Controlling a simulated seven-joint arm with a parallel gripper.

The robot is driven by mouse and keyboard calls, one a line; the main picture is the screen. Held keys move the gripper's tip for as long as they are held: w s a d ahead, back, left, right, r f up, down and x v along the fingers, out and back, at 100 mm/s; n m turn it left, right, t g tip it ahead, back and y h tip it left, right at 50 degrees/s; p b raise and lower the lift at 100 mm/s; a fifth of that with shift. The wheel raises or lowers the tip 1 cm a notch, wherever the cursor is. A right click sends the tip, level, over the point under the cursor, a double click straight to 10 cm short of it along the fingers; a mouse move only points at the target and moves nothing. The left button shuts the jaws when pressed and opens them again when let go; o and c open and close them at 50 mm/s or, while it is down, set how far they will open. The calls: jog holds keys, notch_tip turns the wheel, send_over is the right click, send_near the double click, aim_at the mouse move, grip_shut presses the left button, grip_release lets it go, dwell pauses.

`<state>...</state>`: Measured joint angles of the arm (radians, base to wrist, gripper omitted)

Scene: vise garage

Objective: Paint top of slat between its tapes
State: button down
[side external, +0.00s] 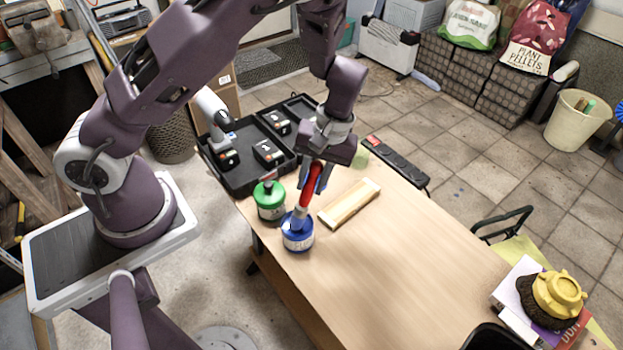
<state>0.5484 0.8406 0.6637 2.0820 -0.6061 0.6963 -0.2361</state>
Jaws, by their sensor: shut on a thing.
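My gripper (316,176) is shut on the red handle of a paintbrush (311,186). The brush points down, slightly tilted, with its lower end at the mouth of a blue paint can (298,240). Its bristles are hidden, and I cannot tell how deep they sit in the can. A pale wooden slat (349,204) lies flat on the table just right of the can and brush. Its tapes are too small to make out clearly. A green-lidded can (269,200) stands left of the blue can.
The wooden table (400,255) is clear to the front and right of the slat. A black tray (240,185) with power-tool parts lies behind the cans. A black power strip (396,163) runs along the far edge.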

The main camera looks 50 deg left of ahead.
aim_at(311, 167)
jog(key=shift+s, duration=0.1)
jog(key=shift+r, duration=3.5)
jog(key=shift+a+m, duration=0.25)
jog(key=shift+m, duration=0.15)
jog(key=w+a+r+m+t+y, duration=0.2)
jog(key=w+a+m, duration=0.15)
jog(key=m, duration=0.45)
jog(key=w+d+f+n, duration=0.1)
jog(key=w+d+f, duration=0.2)
jog(key=d+f, duration=0.2)
jog(key=d, duration=0.3)
jog(key=shift+w+f+n+t, duration=0.25)
jog(key=shift+w+n+t, duration=0.05)
jog(key=shift+d+r, duration=0.1)
jog(key=shift+r, duration=0.05)
